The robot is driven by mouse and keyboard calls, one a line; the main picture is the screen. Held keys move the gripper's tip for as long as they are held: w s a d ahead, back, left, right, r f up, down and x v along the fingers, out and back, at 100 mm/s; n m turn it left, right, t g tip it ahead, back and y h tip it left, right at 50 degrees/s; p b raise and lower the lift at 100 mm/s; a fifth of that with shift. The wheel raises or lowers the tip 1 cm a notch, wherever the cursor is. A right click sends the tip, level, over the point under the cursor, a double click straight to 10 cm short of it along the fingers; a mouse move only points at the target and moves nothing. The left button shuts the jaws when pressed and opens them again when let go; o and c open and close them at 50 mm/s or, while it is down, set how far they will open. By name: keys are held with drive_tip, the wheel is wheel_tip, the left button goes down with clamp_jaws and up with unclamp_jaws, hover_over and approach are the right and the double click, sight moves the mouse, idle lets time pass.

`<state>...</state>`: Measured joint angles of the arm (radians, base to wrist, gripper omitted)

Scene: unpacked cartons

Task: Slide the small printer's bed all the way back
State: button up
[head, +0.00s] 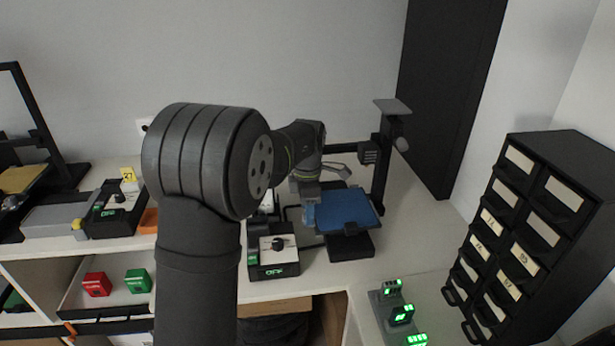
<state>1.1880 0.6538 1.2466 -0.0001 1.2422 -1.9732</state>
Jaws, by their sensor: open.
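The small printer (383,175) stands on the white bench, with a dark upright post, a plate on top and a dark base. Its blue bed (347,211) sits over the front of the base, towards me. My gripper (309,193) is at the back left edge of the blue bed, pointing down. It is open, but its fingers are small and partly hidden, so I cannot tell whether they touch the bed. My own arm hides part of the bench left of the printer.
A control box (274,257) with a black knob and a green "OFF" display stands left of the small printer. A black drawer cabinet (535,235) is at the right. Another printer (40,130) with a yellowish bed is at the far left. Red (97,284) and green (138,281) blocks sit below.

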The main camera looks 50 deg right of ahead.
wheel_tip(320, 180, up, 15)
drive_tip(key=shift+r, duration=0.1)
idle(0.3)
drive_tip(key=w+a+g+h, duration=0.3)
drive_tip(key=w+a, duration=0.2)
drive_tip(key=x, duration=1.8)
drive_tip(key=shift+w, duration=0.1)
clamp_jaws()
